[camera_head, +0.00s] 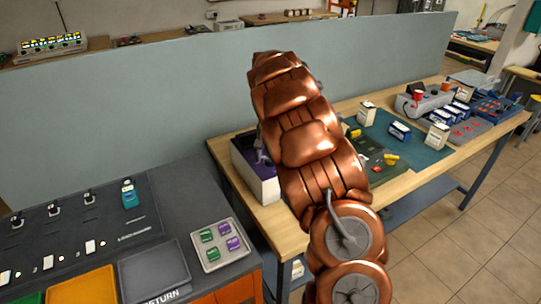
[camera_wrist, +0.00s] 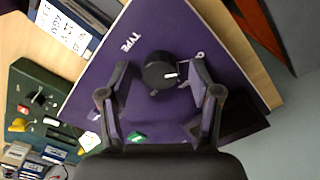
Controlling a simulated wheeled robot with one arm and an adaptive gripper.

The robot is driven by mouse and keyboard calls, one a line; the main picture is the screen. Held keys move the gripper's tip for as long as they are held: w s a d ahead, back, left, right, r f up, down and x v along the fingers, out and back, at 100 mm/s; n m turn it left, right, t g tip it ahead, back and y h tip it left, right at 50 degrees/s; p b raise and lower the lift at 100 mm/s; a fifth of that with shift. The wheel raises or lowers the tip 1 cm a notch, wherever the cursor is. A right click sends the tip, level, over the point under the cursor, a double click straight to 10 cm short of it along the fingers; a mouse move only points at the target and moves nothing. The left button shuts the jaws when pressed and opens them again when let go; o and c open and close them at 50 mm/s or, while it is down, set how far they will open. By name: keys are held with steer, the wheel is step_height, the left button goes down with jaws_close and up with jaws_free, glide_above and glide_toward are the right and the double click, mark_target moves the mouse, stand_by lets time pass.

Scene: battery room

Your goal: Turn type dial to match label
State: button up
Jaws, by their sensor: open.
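The type dial (camera_wrist: 158,74) is a round black knob with a white pointer mark on a purple panel (camera_wrist: 160,28) in the wrist view. The word TYPE is printed to its left, and the white mark lies toward the right side. My gripper (camera_wrist: 163,75) is open, with one finger on each side of the dial; I cannot tell whether either touches it. A white label (camera_wrist: 62,28) with black lettering, seemingly including "AGM", shows at upper left. In the head view, the purple-topped box (camera_head: 262,185) is partly hidden by my copper arm, and the dial cannot be made out.
A grey partition (camera_head: 130,110) stands behind. A dark counter (camera_head: 90,225) at left carries a small button panel (camera_head: 220,243).

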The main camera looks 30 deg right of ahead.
steer(key=c, duration=1.1)
steer(key=shift+c, duration=0.2)
steer(key=shift+m, duration=0.3)
steer(key=m+b, duration=0.1)
steer(key=m, duration=0.3)
steer(key=shift+m, duration=0.4)
steer(key=m+b, duration=0.1)
steer(key=m, duration=0.4)
steer(key=shift+b, duration=0.35)
steer(key=m, duration=0.5)
steer(key=shift+m+b, duration=0.4)
steer(key=m, duration=0.5)
steer(key=shift+r+m, duration=0.1)
steer(key=shift+m, duration=0.2)
